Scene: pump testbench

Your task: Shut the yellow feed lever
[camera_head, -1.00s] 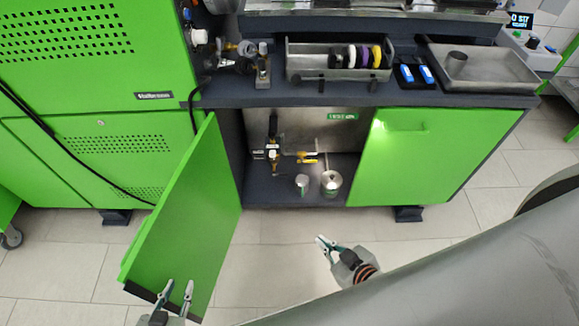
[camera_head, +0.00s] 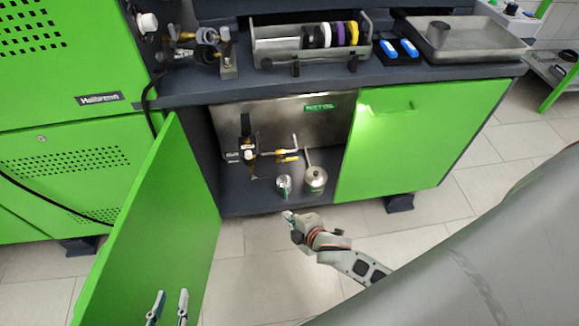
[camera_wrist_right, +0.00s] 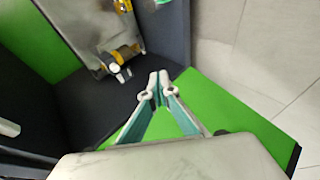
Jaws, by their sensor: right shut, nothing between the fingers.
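The yellow feed lever (camera_head: 288,156) is small in the head view, on the pipework inside the open cabinet under the bench. Yellow parts (camera_wrist_right: 122,54) on pipework also show in the right wrist view, but I cannot tell which one is the lever or its exact angle. My right gripper (camera_head: 288,216) is shut and empty, in front of the cabinet opening, below and apart from the lever. Its closed fingertips (camera_wrist_right: 158,82) show in the wrist view. My left gripper (camera_head: 168,306) is open and empty near the bottom of the open green door.
The open green door (camera_head: 150,225) stands left of the opening; the right door (camera_head: 420,135) is closed. A small can (camera_head: 284,185) and a larger metal can (camera_head: 315,178) stand on the cabinet floor below the lever. The bench top (camera_head: 200,88) overhangs the opening.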

